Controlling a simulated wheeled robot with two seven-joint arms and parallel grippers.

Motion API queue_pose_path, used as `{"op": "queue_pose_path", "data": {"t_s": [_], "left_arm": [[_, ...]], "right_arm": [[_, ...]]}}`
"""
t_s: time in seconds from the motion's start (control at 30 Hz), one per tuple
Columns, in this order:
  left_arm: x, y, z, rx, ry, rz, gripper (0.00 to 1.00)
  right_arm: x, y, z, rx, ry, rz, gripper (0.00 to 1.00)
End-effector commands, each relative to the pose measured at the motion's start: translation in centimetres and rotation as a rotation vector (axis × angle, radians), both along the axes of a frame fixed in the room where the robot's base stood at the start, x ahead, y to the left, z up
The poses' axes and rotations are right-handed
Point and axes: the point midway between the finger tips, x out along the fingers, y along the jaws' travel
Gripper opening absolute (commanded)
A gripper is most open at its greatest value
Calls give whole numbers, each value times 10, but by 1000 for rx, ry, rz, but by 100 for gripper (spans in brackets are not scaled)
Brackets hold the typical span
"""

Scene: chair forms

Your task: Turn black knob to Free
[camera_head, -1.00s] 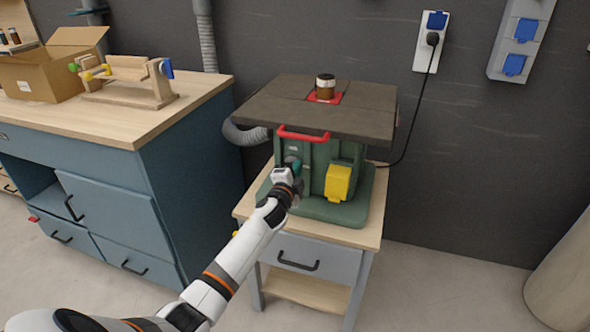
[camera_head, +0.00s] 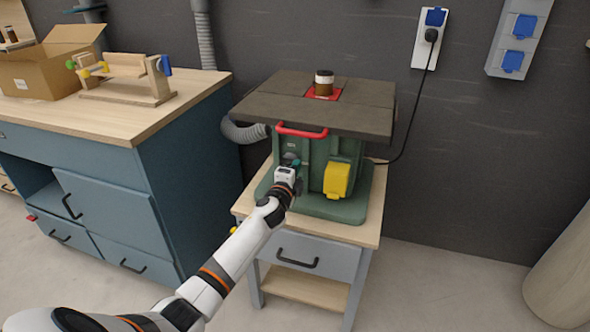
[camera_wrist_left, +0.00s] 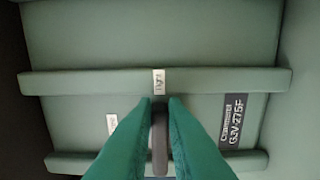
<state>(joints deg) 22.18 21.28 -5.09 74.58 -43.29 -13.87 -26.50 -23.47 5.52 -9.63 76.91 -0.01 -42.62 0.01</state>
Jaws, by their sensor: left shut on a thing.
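The black knob (camera_wrist_left: 160,143) is on the green front of the machine (camera_head: 318,149). In the left wrist view it stands upright as a narrow dark bar, gripped between the two green fingers of my left gripper (camera_wrist_left: 160,115). A small white label (camera_wrist_left: 158,81) lies just above the knob's upper end, and another label (camera_wrist_left: 112,123) lies to its left; their text is too small to read. In the head view my left gripper (camera_head: 291,162) is against the machine front, below the red handle, and hides the knob. My right gripper is not in view.
The red handle (camera_head: 301,131) juts out just above my gripper. A yellow box (camera_head: 337,180) sits close to its right. The machine's dark top (camera_head: 270,109) overhangs the front. A blue workbench (camera_head: 190,170) stands to the left.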

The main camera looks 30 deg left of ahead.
Motion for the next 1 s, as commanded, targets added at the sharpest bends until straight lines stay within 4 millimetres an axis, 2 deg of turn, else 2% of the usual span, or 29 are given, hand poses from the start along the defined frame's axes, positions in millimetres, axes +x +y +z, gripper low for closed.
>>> {"op": "queue_pose_path", "data": {"t_s": [0.07,0.1,0.2,0.23,0.53,0.67,1.0], "left_arm": [[-1,0,-2,2,5,0,0],[-1,0,-2,2,5,0,15],[0,0,-2,1,3,0,31],[0,0,-2,1,3,0,34],[-2,0,-1,0,1,0,34],[-12,-3,-1,1,2,0,34],[-77,-19,-1,0,5,-1,34]], "right_arm": [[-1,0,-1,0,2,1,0],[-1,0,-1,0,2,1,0],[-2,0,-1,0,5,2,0],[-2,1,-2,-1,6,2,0],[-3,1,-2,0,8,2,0],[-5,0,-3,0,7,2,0],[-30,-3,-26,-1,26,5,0]]}}
